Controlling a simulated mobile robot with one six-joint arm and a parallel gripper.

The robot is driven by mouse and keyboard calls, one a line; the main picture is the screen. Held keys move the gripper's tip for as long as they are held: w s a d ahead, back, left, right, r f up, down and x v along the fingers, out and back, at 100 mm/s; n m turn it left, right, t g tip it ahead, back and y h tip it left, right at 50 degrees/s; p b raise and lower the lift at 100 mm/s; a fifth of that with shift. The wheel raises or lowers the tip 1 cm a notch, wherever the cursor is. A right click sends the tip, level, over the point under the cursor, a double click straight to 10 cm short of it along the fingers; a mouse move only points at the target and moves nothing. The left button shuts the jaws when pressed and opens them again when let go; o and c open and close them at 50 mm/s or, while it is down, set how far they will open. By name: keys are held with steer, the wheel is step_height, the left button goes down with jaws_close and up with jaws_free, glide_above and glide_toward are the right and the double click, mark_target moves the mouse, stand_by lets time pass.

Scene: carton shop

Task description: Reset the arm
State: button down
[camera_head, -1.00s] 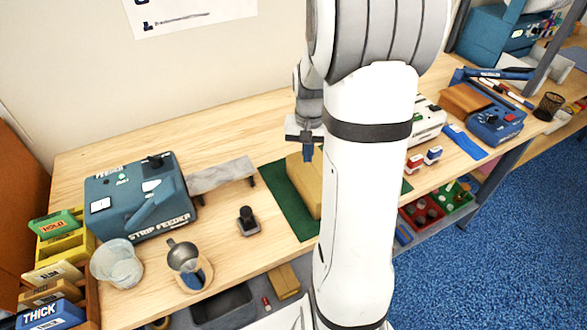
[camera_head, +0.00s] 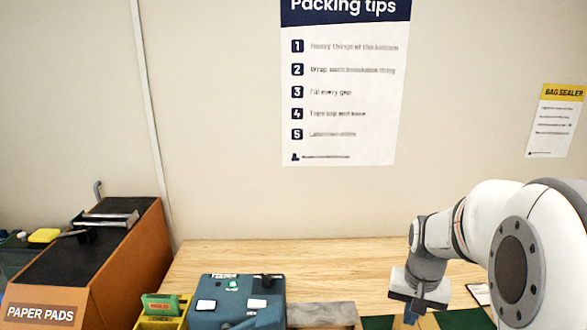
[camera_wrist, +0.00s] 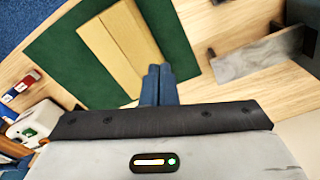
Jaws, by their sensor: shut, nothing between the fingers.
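My gripper (camera_head: 412,312) shows at the lower right of the head view, at the end of my bent white arm. In the wrist view its two blue fingers (camera_wrist: 158,85) are together with nothing between them. Beneath and beyond them is a tan carton (camera_wrist: 122,45) lying on a green mat (camera_wrist: 62,68) on the wooden bench.
A blue strip feeder (camera_head: 238,303) stands on the bench, with a grey plate (camera_head: 322,314) beside it. A brown paper pads unit (camera_head: 100,260) is at left. A packing tips poster (camera_head: 345,90) hangs on the wall. Red and blue stamps (camera_wrist: 20,88) lie beside the mat.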

steer(key=s+a+r+n+t, duration=0.2)
steer(key=s+a+r+n, duration=0.2)
steer(key=s+a, duration=0.7)
steer(key=shift+s+r+n+t+b, duration=0.3)
steer(key=shift+s+r+b, duration=0.1)
steer(key=shift+s+r, duration=0.5)
stand_by(0.6)
